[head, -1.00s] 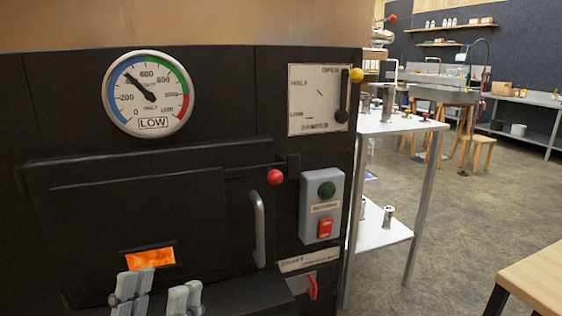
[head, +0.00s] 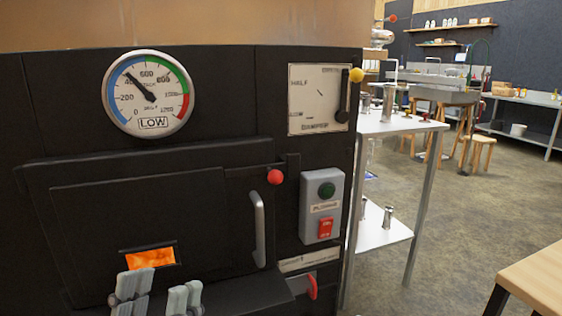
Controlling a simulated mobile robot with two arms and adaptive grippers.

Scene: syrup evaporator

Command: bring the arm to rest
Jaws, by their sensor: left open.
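My left gripper (head: 158,296) shows at the bottom edge of the head view, its grey fingertips apart with nothing between them. It is in front of the lower part of the black evaporator front (head: 230,100), below the small window (head: 149,256) with an orange glow. The rest of my left arm is below the picture. My right gripper is not in view.
The firebox door (head: 120,215) has a grey handle (head: 259,230) and a red knob (head: 275,177). A round gauge (head: 148,94), a damper plate (head: 318,98), a switch box (head: 322,206) and a red lever (head: 312,287) are on the front. A white shelf (head: 385,246) stands right; open floor (head: 470,220) lies beyond.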

